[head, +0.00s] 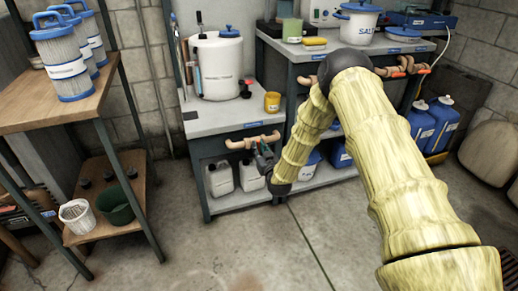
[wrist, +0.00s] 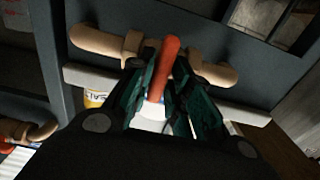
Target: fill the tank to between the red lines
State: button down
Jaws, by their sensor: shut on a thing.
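A white cylindrical tank (head: 217,68) with a blue-knobbed lid stands on the left bench. Its red lines and liquid level cannot be made out. Below the bench top, a tan pipe (head: 245,142) runs along the dark front; in the wrist view the pipe (wrist: 97,40) shows on both sides of a red-orange valve lever (wrist: 163,62). My gripper (head: 262,157) is at this pipe, under the bench edge. In the wrist view its dark green fingers (wrist: 165,72) are shut on the lever from both sides. In the head view the lever is hidden.
White jugs (head: 220,177) stand on the lower shelf. A yellow tub (head: 272,102) is on the bench. A higher bench at right carries a white salt bucket (head: 358,22) and more pipes with red handles (head: 412,65). A wooden shelf (head: 60,98) is at left. The floor between is clear.

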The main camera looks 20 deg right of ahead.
dwell(0.4)
jog(key=c, duration=1.4)
grip_release()
jog(key=shift+c, duration=0.2)
jog(key=shift+s, duration=0.15)
jog(key=s, duration=1.1)
jog(key=shift+s+d, duration=0.25)
jog(key=shift+s, duration=0.1)
jog(key=shift+f, duration=0.1)
